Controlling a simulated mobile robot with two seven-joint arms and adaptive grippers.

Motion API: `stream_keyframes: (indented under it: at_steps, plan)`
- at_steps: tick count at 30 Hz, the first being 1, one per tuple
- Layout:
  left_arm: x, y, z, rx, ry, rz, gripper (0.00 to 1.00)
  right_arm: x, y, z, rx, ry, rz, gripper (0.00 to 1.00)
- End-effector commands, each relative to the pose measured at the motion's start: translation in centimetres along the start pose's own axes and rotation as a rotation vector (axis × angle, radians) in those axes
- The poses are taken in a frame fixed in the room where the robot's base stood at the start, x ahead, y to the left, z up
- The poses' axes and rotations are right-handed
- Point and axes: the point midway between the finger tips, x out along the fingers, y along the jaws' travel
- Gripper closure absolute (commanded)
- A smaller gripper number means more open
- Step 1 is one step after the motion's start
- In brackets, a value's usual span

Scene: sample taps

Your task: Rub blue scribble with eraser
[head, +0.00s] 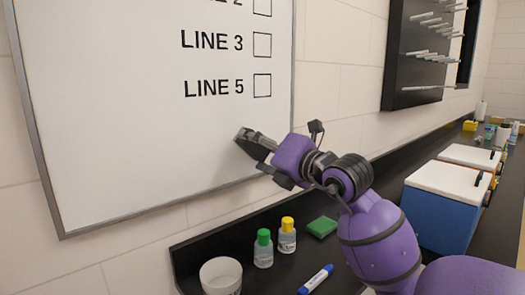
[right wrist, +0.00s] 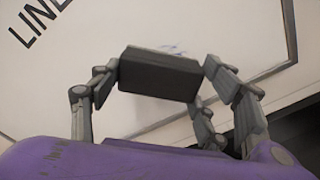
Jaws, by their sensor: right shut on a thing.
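My right gripper (head: 262,150) is at the lower right part of the whiteboard (head: 120,110), below the LINE 5 row. In the right wrist view its fingers (right wrist: 163,76) are shut on the dark grey eraser (right wrist: 158,80), one at each end. The eraser also shows in the head view (head: 250,138), close to the board; I cannot tell if it touches. Faint blue scribble (right wrist: 174,48) shows just past the eraser's upper edge in the right wrist view. Part of the scribble may be hidden behind the eraser. It cannot be made out in the head view. My left gripper is not in view.
On the black counter below stand a white cup (head: 221,277), a green-capped bottle (head: 263,250) and a yellow-capped bottle (head: 287,237). A green sponge (head: 322,227) and a blue marker (head: 316,279) lie nearby. A blue box (head: 437,217) with a white lid stands at right.

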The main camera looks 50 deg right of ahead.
Motion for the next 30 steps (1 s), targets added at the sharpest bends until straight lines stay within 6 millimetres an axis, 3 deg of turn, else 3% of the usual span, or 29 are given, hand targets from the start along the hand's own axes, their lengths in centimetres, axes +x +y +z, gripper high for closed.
stream_keyframes:
  at_steps: [30]
  plan:
    - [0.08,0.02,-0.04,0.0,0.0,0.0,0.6,0.97,-0.01,0.03,0.001,-0.001,0.0,0.51]
